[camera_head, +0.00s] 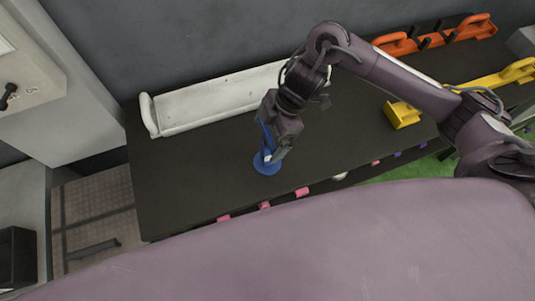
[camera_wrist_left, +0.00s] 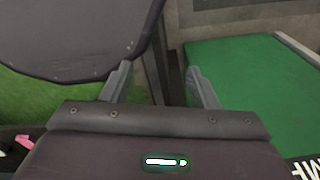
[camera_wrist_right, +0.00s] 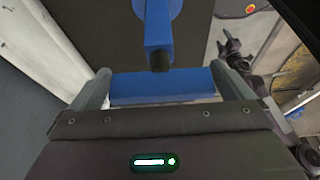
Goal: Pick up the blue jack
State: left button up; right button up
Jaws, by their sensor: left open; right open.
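The blue jack (camera_head: 266,168) stands on the dark table, its round base flat on the top and its upper part mostly hidden by my right gripper (camera_head: 271,152). In the right wrist view, a wide blue bar of the jack (camera_wrist_right: 165,88) lies between the fingers of my right gripper (camera_wrist_right: 161,75), with a post and the round base beyond. Those fingers are open at either end of the bar; I cannot tell whether they touch it. My left gripper (camera_wrist_left: 158,76) is open and empty in the left wrist view, and out of the head view.
A long white tray (camera_head: 215,103) lies behind the jack along the wall. Orange tools (camera_head: 400,44) and yellow tools (camera_head: 402,114) lie to the right. Pink pieces (camera_head: 265,206) line the table's front edge. A green surface (camera_wrist_left: 245,90) is near my left gripper.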

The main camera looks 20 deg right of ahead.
aim_at(265, 144)
jog(key=shift+x, duration=1.25)
jog(key=shift+a+f, duration=0.1)
jog(key=shift+f, duration=0.15)
jog(key=shift+c, duration=0.4)
jog(key=c, duration=1.4)
pick_arm(q)
jog(key=shift+s+a+r, duration=0.1)
jog(key=shift+s, duration=0.35)
pick_arm(e)
jog(key=shift+c, duration=1)
jog(key=shift+r, duration=0.1)
